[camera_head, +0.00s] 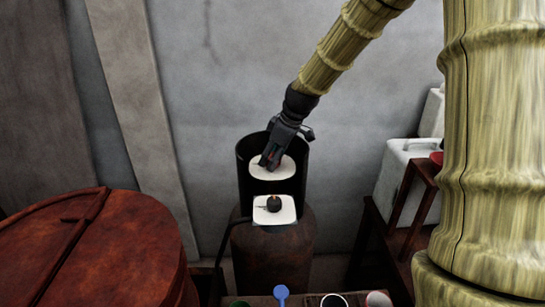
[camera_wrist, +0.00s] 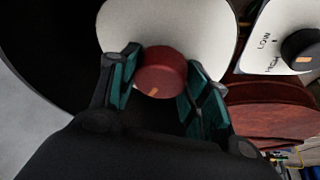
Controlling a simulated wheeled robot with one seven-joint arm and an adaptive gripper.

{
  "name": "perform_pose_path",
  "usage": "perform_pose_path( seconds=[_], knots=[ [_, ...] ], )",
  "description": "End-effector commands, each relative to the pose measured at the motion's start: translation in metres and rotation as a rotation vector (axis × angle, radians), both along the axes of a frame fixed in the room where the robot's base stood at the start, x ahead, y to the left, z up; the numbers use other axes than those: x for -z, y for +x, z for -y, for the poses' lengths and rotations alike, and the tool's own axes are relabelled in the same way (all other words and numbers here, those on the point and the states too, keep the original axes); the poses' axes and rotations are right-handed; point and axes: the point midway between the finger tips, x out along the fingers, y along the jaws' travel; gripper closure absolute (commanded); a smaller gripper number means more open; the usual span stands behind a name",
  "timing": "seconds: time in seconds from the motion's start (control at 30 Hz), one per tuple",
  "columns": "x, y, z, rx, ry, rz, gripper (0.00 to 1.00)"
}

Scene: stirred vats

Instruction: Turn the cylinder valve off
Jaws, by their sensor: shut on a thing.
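The red round valve knob (camera_wrist: 160,72), with a small orange mark on its lower edge, sits on a white plate (camera_wrist: 200,25) in the wrist view. My gripper (camera_wrist: 160,80) has its teal-padded fingers on both sides of the knob, shut on it. In the head view my gripper (camera_head: 270,162) reaches down to the white plate (camera_head: 268,173) inside the dark open-fronted collar (camera_head: 247,180) on top of the rusty cylinder (camera_head: 270,262). The knob is mostly hidden by the fingers there.
A black knob (camera_head: 274,204) on a white plate marked LOW and HIGH stands just in front; it also shows at the right of the wrist view (camera_wrist: 302,50). A large rusty lidded vat (camera_head: 95,250) is at left. A white box (camera_head: 408,175) and brown stand (camera_head: 415,212) are at right.

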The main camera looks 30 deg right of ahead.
Motion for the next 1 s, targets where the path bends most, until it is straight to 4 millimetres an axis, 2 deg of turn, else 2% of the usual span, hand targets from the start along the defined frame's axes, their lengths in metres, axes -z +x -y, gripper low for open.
perform_pose_path(
  seconds=[0.27, 1.0],
  knots=[
    [-0.0009, 0.001, 0.0007, 0.163, -0.004, 0.003, 0.77],
    [-0.0034, 0.0022, 0.0011, 0.805, -0.006, 0.006, 0.77]
  ],
)
